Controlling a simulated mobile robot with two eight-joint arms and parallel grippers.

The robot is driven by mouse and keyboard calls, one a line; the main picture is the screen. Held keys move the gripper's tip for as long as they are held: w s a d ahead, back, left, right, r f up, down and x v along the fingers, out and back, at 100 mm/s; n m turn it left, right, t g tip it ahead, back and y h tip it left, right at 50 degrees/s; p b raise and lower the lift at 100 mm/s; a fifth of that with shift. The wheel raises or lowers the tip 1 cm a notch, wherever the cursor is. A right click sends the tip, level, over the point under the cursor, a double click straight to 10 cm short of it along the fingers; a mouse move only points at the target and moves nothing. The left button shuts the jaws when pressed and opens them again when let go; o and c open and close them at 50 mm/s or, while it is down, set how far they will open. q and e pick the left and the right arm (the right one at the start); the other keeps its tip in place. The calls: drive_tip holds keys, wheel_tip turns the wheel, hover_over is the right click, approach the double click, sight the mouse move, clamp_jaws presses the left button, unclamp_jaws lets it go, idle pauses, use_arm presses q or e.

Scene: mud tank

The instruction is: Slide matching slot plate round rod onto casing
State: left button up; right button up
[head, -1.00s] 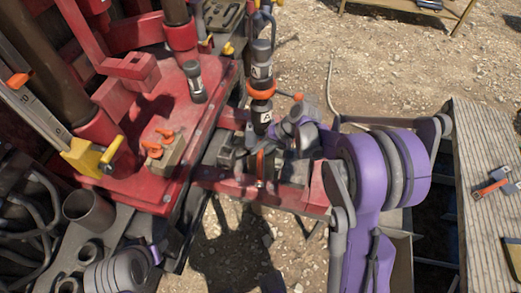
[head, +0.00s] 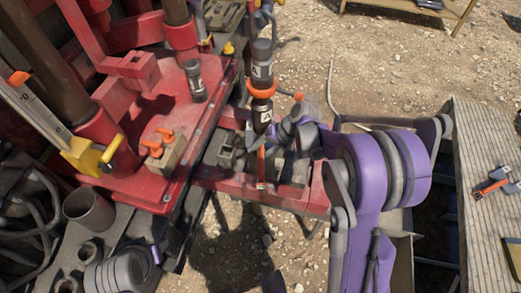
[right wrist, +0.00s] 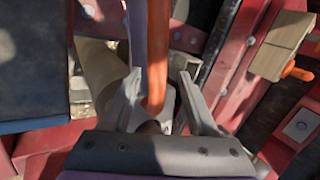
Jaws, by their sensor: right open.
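A thin orange-red rod (head: 261,163) hangs upright under a dark tool string with white labels (head: 262,70) and an orange ring (head: 261,92). The rod also runs down the middle of the right wrist view (right wrist: 157,50). My right gripper (head: 284,134) is open beside the rod, its fingertips partly hidden. In the right wrist view its two grey fingers (right wrist: 158,95) stand on either side of the rod, apart from each other. I cannot clearly make out a slot plate or the casing top; a pale piece low between the fingers is unclear. My left gripper is not in view.
A red frame (head: 285,203) surrounds the work spot, with a red deck (head: 130,175) to its left. A small block with orange knobs (head: 163,148) sits on the deck. A wooden bench (head: 485,190) with an orange-handled tool (head: 490,188) stands at right.

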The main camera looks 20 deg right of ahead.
drive_tip(key=v, duration=1)
drive_tip(key=shift+d+r, duration=0.2)
drive_tip(key=shift+r, duration=0.15)
drive_tip(key=shift+s, duration=0.1)
drive_tip(key=s+a+r+n+t+h+p, duration=0.1)
drive_tip(key=s+a+n+h, duration=0.1)
drive_tip(key=s, duration=0.7)
drive_tip(key=s+a+r+n+t+h+p, duration=0.1)
drive_tip(key=s+a+h, duration=0.3)
drive_tip(key=s, duration=0.6)
drive_tip(key=shift+s+a+r+n+t+p, duration=0.15)
drive_tip(key=shift+s+r+n+t+p, duration=0.1)
drive_tip(key=shift+r+n+t+p, duration=0.25)
drive_tip(key=shift+w+a+r, duration=0.1)
